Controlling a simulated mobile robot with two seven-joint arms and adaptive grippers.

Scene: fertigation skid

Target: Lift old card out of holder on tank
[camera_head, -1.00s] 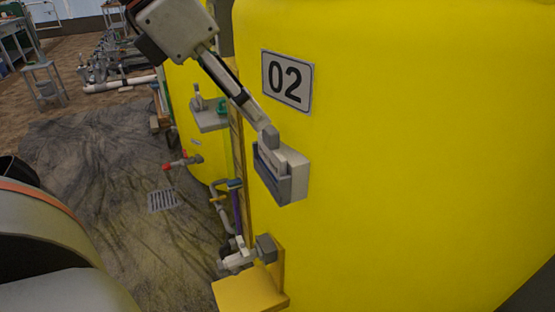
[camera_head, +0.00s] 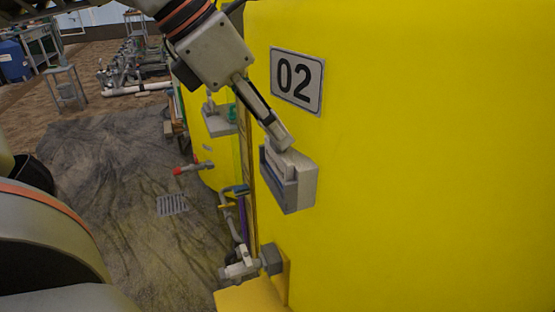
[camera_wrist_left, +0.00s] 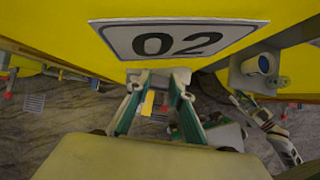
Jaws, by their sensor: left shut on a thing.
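The card holder (camera_head: 304,190) is a grey, open-topped box fixed to the yellow tank below the number 02 sign (camera_head: 297,80). A pale card (camera_head: 274,161) shows at its front, still largely within the holder. My left gripper (camera_head: 283,143) comes down from the upper left and is shut on the card at the holder's top. The left wrist view shows its two fingers (camera_wrist_left: 157,82) converging just below the sign; the card between the tips is hard to make out.
The yellow tank (camera_head: 430,170) fills the right side. A grey valve (camera_head: 242,265) and a yellow ledge (camera_head: 250,297) lie below the holder. A small grey shelf (camera_head: 219,123) and a red-handled tap (camera_head: 188,169) stand to the left. A floor drain (camera_head: 172,204) lies in open floor.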

